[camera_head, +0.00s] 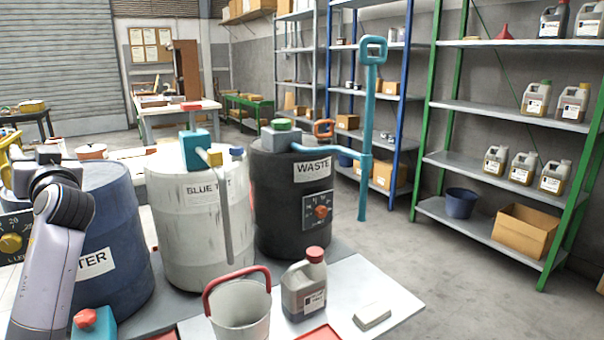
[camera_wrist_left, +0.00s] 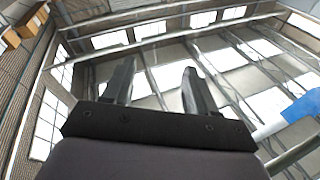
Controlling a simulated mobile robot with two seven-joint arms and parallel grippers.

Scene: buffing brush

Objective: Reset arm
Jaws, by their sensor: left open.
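My left arm (camera_head: 50,250) comes in at the left edge of the head view, with its dark joint in front of the blue drum (camera_head: 115,230). I cannot make out its gripper there. In the left wrist view my left gripper (camera_wrist_left: 158,85) has its two dark fingers apart with nothing between them. It faces the roof beams and bright skylights. My right arm and gripper do not show.
A white drum (camera_head: 180,235) and a black WASTE drum (camera_head: 285,215) stand in a row. In front are a grey bucket (camera_head: 240,312) with a red handle, a red-capped jug (camera_head: 304,290) and a pale block (camera_head: 372,316). Green shelves (camera_head: 500,110) stand right, past open floor (camera_head: 400,235).

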